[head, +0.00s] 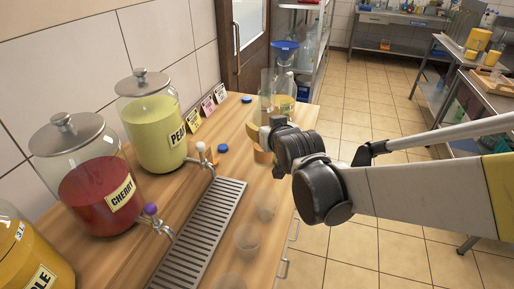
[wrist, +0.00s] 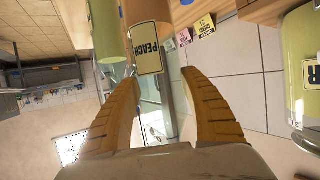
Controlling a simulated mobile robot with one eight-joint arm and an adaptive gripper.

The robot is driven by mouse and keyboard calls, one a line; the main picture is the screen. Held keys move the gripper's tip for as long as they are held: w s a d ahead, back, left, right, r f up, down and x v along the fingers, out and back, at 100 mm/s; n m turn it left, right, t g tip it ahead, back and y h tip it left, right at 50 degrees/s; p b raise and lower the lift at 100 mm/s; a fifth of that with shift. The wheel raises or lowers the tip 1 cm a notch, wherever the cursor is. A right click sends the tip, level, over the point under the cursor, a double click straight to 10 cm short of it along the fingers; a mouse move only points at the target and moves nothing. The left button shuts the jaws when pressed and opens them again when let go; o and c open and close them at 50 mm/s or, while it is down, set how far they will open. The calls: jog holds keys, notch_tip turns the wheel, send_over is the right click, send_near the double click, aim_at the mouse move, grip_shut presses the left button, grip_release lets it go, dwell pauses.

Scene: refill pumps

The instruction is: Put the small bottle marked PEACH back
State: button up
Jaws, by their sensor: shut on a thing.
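The small bottle marked PEACH (wrist: 147,48) is between the fingers of my gripper (wrist: 158,125) in the wrist view. Its yellow label faces the camera, and clear glass shows between the fingers. In the head view my gripper (head: 262,132) is over the far part of the wooden counter. A peach-coloured part of the bottle (head: 262,156) shows just below the gripper; the rest is mostly hidden by it. I cannot tell whether the bottle's base touches the counter.
Clear bottles (head: 286,83), one under a blue funnel (head: 285,46), stand at the counter's far end. CHERRY (head: 98,185) and PEAR (head: 153,125) jars stand left. Several cups (head: 247,240) line the right edge by the drip tray (head: 203,235).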

notch_tip(320, 180, down, 10)
jog(key=b, duration=0.4)
jog(key=shift+w+r+b, duration=0.1)
jog(key=shift+b, duration=0.25)
jog(key=shift+r, duration=0.1)
jog(key=o, duration=1.4)
